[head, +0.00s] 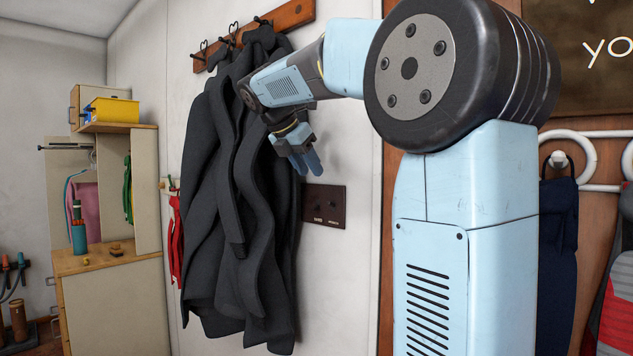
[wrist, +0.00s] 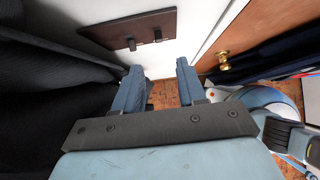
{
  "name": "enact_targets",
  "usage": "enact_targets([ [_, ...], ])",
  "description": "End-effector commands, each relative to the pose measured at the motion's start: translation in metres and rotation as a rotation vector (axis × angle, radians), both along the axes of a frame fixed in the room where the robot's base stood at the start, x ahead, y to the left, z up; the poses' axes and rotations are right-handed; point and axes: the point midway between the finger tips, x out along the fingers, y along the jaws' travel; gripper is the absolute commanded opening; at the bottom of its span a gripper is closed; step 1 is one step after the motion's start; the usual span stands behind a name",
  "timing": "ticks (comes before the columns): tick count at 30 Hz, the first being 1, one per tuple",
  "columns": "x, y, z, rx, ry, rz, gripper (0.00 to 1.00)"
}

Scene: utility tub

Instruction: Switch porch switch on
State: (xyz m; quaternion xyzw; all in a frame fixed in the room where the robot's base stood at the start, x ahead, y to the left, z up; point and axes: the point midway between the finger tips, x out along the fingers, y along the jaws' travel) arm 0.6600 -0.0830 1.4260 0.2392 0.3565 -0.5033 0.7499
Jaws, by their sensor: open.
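A dark brown switch plate (head: 337,204) is fixed to the white wall, just right of the hanging dark coat. It carries small labels too small to read for sure. In the wrist view the plate (wrist: 112,34) is at the top, with two small dark levers, a left one (wrist: 132,44) and a right one (wrist: 158,35). I cannot tell which is the porch switch or how either is set. My gripper (head: 304,163) is in front of the coat, above and left of the plate in the head view. Its blue fingers (wrist: 159,70) are open and empty, apart from the plate.
The dark coat (head: 235,190) hangs from a wooden hook rail (head: 290,16), close beside my gripper and the plate's left edge. A wooden door with a brass knob (wrist: 224,60) stands to the right in the wrist view. A cabinet (head: 110,300) is at far left.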

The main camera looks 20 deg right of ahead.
Motion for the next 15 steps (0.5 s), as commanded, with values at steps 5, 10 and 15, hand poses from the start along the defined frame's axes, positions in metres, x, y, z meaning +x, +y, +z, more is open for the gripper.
enact_targets([
  [5,-0.005,0.013,0.017,0.0,0.0,0.0,0.4],
  [10,-0.008,0.018,0.024,0.0,0.001,-0.001,0.4],
  [15,-0.008,0.019,0.025,0.0,0.001,-0.001,0.4],
])
